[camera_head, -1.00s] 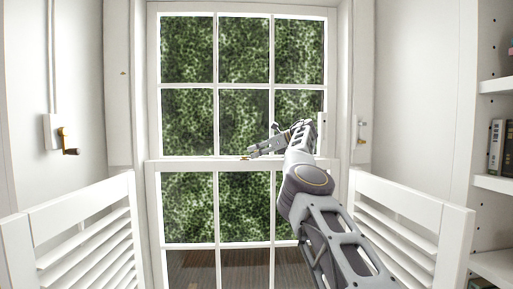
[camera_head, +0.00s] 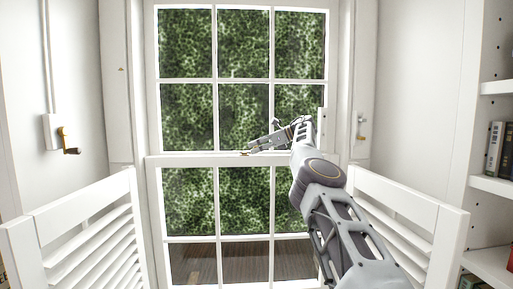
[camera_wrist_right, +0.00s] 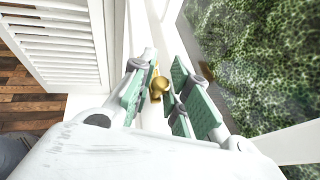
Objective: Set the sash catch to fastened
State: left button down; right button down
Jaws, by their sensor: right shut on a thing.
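The brass sash catch (camera_head: 244,153) sits on the meeting rail in the middle of the white window. It is small and partly hidden by my gripper in the head view. In the right wrist view, its rounded brass knob (camera_wrist_right: 160,84) shows between the green finger pads. My right gripper (camera_head: 251,149) reaches in from the right, with its fingertips at the catch. It is shut on the catch's knob. Whether the catch is fastened cannot be told from these views. My left gripper is not in view.
White louvred shutters stand on the left (camera_head: 85,240) and right (camera_head: 400,215) in front of the window. A brass crank (camera_head: 68,142) is on the left wall. A bookshelf (camera_head: 492,184) stands at the far right. Hedge shows through the panes.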

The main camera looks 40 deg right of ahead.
jog(key=c, duration=1.6)
grip_release()
jog(key=shift+c, duration=0.2)
jog(key=shift+o, duration=1.3)
jog(key=shift+w+f, duration=0.1)
jog(key=shift+w, duration=0.15)
jog(key=shift+s+d, duration=0.1)
jog(key=shift+s, duration=0.1)
jog(key=v, duration=1.1)
jog(key=shift+s+d+r, duration=0.15)
jog(key=shift+s+r, duration=0.05)
jog(key=shift+r, duration=0.05)
jog(key=shift+f, duration=0.15)
